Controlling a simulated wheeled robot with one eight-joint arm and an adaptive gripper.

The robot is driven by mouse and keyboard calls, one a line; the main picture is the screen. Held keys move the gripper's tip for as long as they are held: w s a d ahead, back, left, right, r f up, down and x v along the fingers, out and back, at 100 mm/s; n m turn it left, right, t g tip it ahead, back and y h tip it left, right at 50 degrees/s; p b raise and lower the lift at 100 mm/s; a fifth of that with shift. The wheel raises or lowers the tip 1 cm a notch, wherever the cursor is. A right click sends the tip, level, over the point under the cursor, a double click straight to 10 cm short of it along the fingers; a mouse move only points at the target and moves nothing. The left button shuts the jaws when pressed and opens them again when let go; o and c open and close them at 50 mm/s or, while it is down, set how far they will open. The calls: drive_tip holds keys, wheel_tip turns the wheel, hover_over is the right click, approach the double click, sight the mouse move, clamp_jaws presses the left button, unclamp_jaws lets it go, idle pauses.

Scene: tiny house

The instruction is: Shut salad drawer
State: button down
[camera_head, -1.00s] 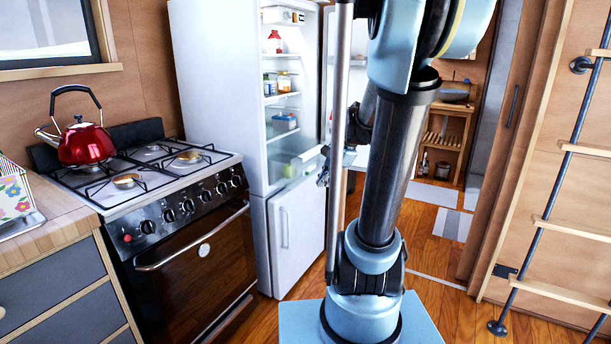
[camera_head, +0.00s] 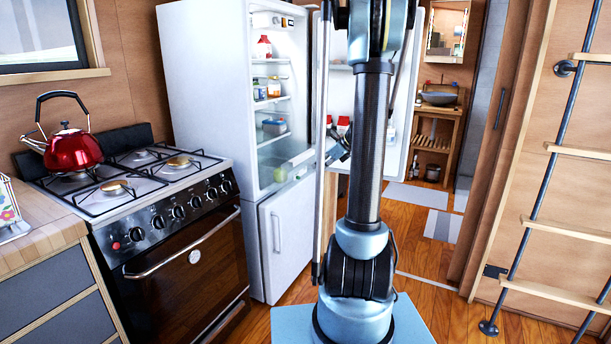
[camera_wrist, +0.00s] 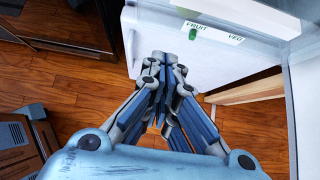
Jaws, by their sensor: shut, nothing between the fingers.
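The salad drawer (camera_head: 298,163) is a clear bin low in the open fridge and sticks out past the fridge's front edge. A green item (camera_head: 280,174) shows inside it. In the wrist view the clear drawer front (camera_wrist: 262,42) crosses the top, with "FRUIT" and "VEG" labels and a green item (camera_wrist: 193,34). My gripper (camera_wrist: 166,85) is shut and empty, just in front of the drawer; I cannot tell whether it touches. In the head view my gripper (camera_head: 337,148) is partly hidden behind my arm.
The fridge (camera_head: 215,95) stands open, its door (camera_head: 395,125) swung to the right with items on its shelves. The lower freezer door (camera_head: 287,235) is shut. A stove (camera_head: 165,215) with a red kettle (camera_head: 72,149) stands left. A ladder (camera_head: 540,225) is at right; wooden floor lies between.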

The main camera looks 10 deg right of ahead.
approach(289, 183)
wheel_tip(289, 183, down, 3)
drive_tip(key=shift+w+a, duration=0.95)
drive_tip(key=shift+a, duration=0.3)
